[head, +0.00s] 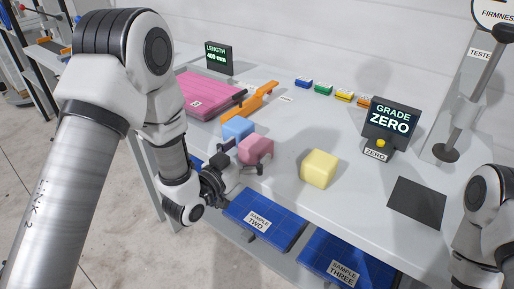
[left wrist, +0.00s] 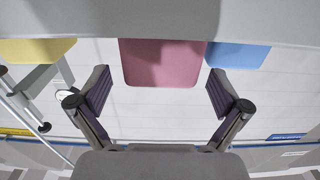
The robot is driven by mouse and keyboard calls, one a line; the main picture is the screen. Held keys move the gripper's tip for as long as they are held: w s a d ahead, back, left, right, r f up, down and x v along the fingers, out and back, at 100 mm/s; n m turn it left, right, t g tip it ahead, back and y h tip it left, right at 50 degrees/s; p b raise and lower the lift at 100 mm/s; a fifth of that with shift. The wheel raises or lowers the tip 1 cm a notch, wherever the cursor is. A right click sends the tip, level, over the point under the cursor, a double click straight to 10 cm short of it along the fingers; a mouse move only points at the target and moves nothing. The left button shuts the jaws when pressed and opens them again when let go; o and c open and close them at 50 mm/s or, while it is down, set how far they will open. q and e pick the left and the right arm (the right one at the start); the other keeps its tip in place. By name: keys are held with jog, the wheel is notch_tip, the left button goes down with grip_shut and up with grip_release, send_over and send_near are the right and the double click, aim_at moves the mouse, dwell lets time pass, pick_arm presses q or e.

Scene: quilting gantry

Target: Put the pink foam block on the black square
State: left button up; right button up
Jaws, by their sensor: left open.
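The pink foam block (head: 256,149) stands on the grey table, between a blue block (head: 238,128) and a yellow block (head: 319,169). My left gripper (head: 246,161) is open at the near side of the pink block. In the left wrist view, the pink block (left wrist: 162,64) shows between the two spread fingers (left wrist: 158,85), with visible space on both sides. Whether the fingertips reach around it is hard to tell. The black square (head: 416,203) lies flat and bare on the table at the right. My right gripper is out of view; only part of that arm shows.
A pink slab (head: 208,96) and an orange tool (head: 249,102) lie at left. Blue sample drawers (head: 265,218) sit below the table's front edge.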

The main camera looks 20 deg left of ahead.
pick_arm(q)
jog(key=shift+x, duration=1)
jog(key=shift+w, duration=0.1)
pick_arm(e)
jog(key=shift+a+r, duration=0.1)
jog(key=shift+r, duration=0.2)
pick_arm(q)
jog(key=c, duration=0.8)
jog(key=shift+r, duration=0.1)
jog(key=shift+c, duration=0.2)
